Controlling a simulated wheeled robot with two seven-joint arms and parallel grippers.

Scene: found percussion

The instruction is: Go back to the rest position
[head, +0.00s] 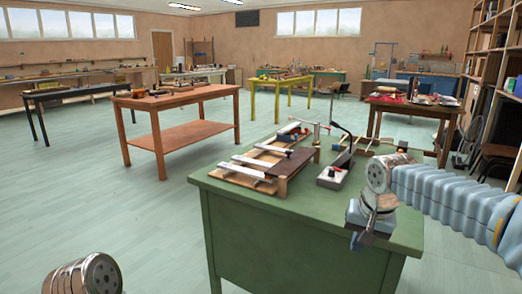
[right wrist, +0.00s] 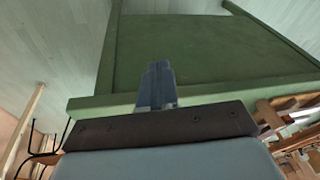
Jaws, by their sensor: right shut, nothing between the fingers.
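My right gripper (head: 356,246) is at the front right part of the green table (head: 260,212), pointing down, with its blue-grey arm coming in from the right. In the right wrist view its fingers (right wrist: 157,84) are together with nothing between them, in front of the table's green side (right wrist: 205,48). Whether it touches the table cannot be told. My left gripper is out of view; only a silver round part of my left arm shows at the lower left.
A wooden frame with white bars (head: 249,172) and a dark board (head: 293,162) lies on the green table. A grey box (head: 332,178) stands right of it, near my right gripper. An orange-brown table (head: 182,96) stands back left. The floor (head: 110,205) at left is clear.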

